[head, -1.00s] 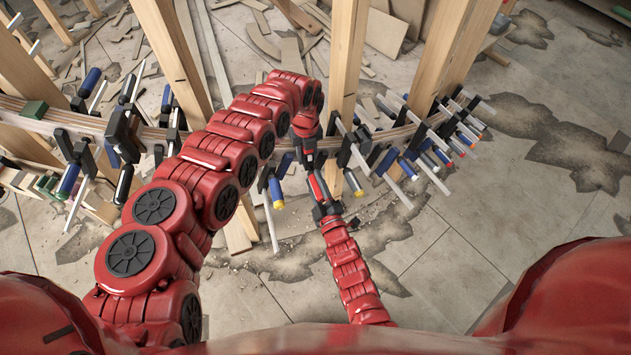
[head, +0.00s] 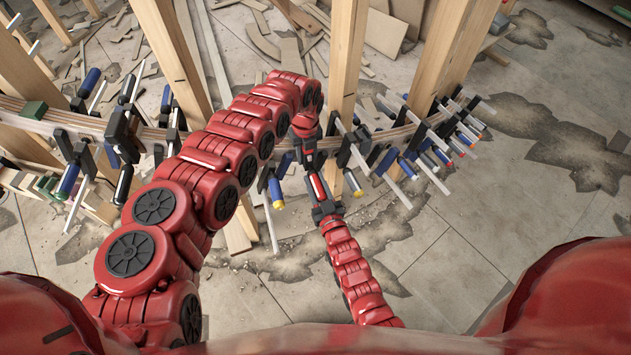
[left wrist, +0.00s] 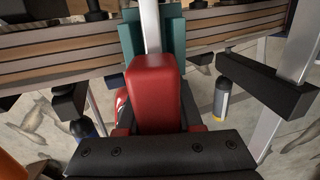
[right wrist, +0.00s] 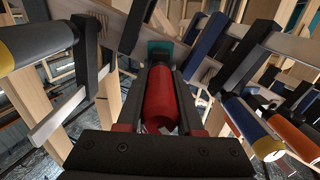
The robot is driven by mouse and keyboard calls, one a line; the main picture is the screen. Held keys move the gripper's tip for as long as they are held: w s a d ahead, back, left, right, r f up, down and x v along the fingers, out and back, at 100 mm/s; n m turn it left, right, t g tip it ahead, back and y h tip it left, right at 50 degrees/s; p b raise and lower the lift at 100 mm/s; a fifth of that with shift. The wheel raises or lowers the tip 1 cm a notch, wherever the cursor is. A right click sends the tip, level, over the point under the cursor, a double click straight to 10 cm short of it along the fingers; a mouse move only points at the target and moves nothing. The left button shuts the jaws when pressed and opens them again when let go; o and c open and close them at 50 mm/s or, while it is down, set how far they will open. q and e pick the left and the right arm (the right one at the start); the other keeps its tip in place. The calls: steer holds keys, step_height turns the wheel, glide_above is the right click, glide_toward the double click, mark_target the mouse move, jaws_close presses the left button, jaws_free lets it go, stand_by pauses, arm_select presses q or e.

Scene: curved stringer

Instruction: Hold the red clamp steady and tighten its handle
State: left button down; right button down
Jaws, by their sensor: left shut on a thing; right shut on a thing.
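The red clamp sits on the curved laminated wooden stringer. In the left wrist view its red body (left wrist: 155,85) stands between my left gripper's fingers (left wrist: 155,125), with a teal pad (left wrist: 172,35) just beyond against the wood. My left gripper (head: 307,150) is shut on it from above. The clamp's red handle (right wrist: 160,97) shows in the right wrist view, lengthwise between the fingers of my right gripper (right wrist: 160,120), which is shut on it. The handle (head: 317,185) also shows in the head view, below the stringer. The fingers partly hide the clamp.
Several other clamps with blue (head: 276,188), yellow-tipped and black handles crowd the stringer (head: 400,132) on both sides. Wooden posts (head: 347,60) rise behind and beside my arms. Wood scraps lie on the cracked floor (head: 470,260), which is open at the lower right.

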steer(key=m, duration=0.6)
steer(key=shift+f+m, duration=0.1)
steer(key=shift+m, duration=0.3)
stand_by(0.4)
steer(key=c, duration=0.5)
jaws_free()
steer(key=shift+c, duration=0.2)
steer(key=v, duration=1.2)
